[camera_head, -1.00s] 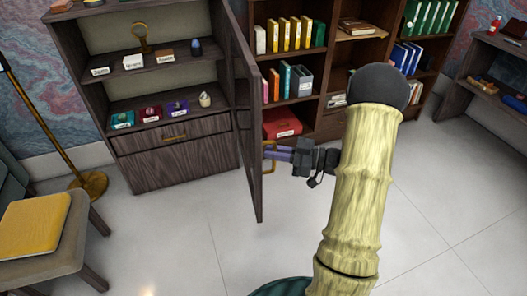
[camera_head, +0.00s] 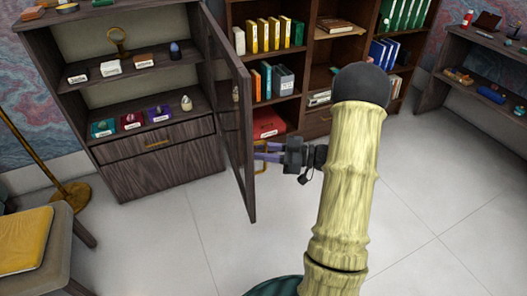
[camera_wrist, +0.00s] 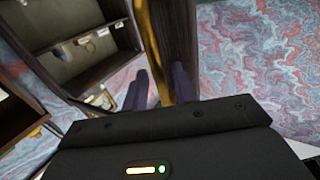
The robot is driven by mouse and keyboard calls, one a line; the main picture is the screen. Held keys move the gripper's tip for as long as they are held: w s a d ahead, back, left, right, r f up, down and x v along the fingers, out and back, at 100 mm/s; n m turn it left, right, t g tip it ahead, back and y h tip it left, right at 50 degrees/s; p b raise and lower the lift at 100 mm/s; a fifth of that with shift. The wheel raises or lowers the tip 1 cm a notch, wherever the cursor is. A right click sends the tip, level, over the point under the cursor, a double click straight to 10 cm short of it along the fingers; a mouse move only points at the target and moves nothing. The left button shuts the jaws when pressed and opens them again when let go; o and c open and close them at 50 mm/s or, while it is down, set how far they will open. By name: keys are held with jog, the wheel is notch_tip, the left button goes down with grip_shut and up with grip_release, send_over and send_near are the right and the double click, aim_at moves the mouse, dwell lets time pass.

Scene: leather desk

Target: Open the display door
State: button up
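The display door (camera_head: 229,120) is a dark wooden frame with a glass pane. It stands wide open, swung out from the right side of the display cabinet (camera_head: 165,190). Its gold handle (camera_head: 261,167) is on the side facing right. My gripper (camera_head: 262,152) is at this handle, with its purple fingers pointing left toward the door. In the wrist view, the handle (camera_wrist: 152,40) passes between the spread fingers of my gripper (camera_wrist: 160,88), close to the right finger, with a gap at the left one. The door's edge (camera_wrist: 180,45) is just behind.
The cabinet shelves hold small labelled items (camera_head: 130,122). A bookcase (camera_head: 300,112) with binders stands behind my gripper. A chair with a yellow cushion (camera_head: 25,240) and a gold lamp stand (camera_head: 68,195) are at left. The tiled floor (camera_head: 200,250) in front is clear.

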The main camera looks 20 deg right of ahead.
jog(key=p+v, duration=0.1)
jog(key=v, duration=1.6)
jog(key=shift+s+d+p, duration=0.15)
jog(key=shift+s+p, duration=0.05)
jog(key=shift+p, duration=0.2)
